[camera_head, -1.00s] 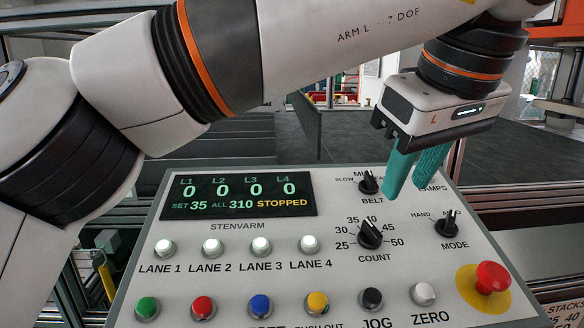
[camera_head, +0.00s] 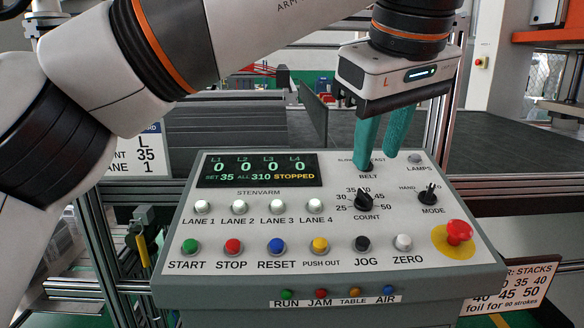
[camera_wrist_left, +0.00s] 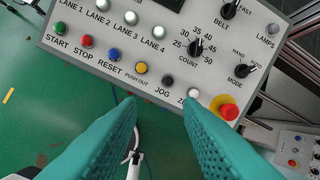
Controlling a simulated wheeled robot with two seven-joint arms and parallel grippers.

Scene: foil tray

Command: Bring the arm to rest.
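My left gripper (camera_head: 378,162) hangs from the left arm over the top of a grey control panel (camera_head: 232,248), its two teal fingers apart with nothing between them. It covers part of the belt knob (camera_head: 365,169) in the head view. In the left wrist view the fingers (camera_wrist_left: 160,102) are spread below the panel's lower edge, with green floor between them. I cannot tell from these views whether they touch anything. The display (camera_head: 260,170) reads STOPPED, set 35, all 310, with zeros for the lanes. My right gripper is not in view.
The panel carries the count knob (camera_head: 363,201), mode knob (camera_head: 428,195), a red mushroom button (camera_head: 458,232) and several coloured push buttons. A stacks sign (camera_head: 510,287) stands at lower right. A dark surface (camera_head: 500,160) lies behind. Green floor (camera_wrist_left: 40,110) is open at left in the wrist view.

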